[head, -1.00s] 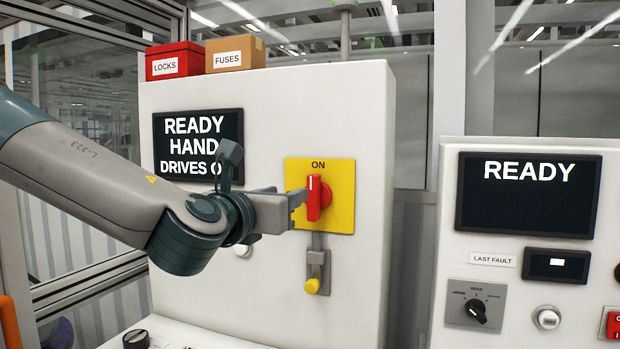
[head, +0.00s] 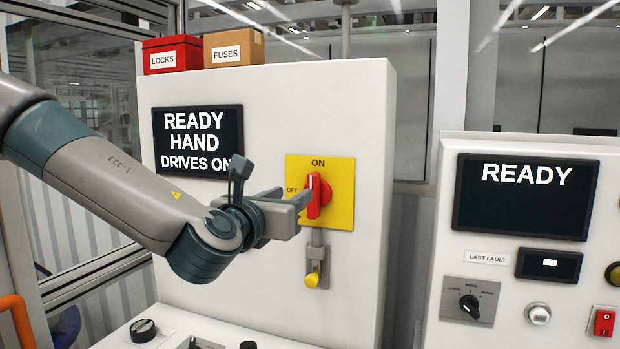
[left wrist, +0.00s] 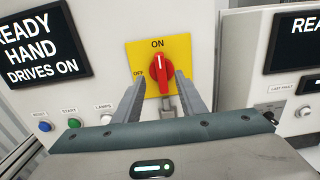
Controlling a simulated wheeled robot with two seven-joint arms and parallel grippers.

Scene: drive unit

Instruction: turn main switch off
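The main switch is a red rotary handle (head: 313,196) on a yellow plate (head: 342,207) marked ON at the top and OFF at the left. Its handle stands upright, its white mark towards ON; it also shows in the left wrist view (left wrist: 157,75). My left gripper (head: 306,199) is at the switch. In the left wrist view its two fingers (left wrist: 158,82) are spread, one on each side of the handle, with gaps visible. Whether the fingertips touch the handle, I cannot tell. My right gripper is not in view.
A hasp with a yellow knob (head: 312,280) hangs below the plate. The cabinet display (head: 198,142) reads READY HAND DRIVES ON. A second panel (head: 450,250) stands to the right. Boxes marked LOCKS (head: 172,56) and FUSES (head: 234,49) sit on top.

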